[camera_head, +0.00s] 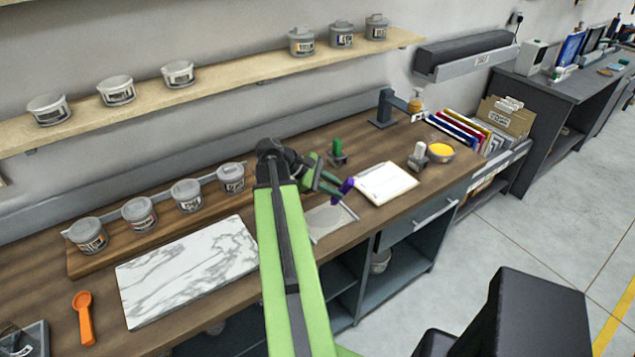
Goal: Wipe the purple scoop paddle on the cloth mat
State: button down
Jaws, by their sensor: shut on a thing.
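The likely cloth mat is a light grey flat piece (327,222) on the bench, just below the gripper in the picture. My arm covers its left side. The paddle appears above and slightly right of the mat, and I cannot tell any contact.
A white pad (386,183) lies right of the mat. A bowl of yellow stuff (440,152), a white-topped stamp (417,158) and a green-handled tool (338,152) stand behind. A marble slab (187,270) and orange scoop (84,318) lie left. Several grey pots (188,196) line the back.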

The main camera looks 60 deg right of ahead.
aim_at(335, 200)
jog(key=shift+r+p, duration=1.45)
jog(key=shift+r, duration=0.3)
jog(key=shift+f, duration=0.1)
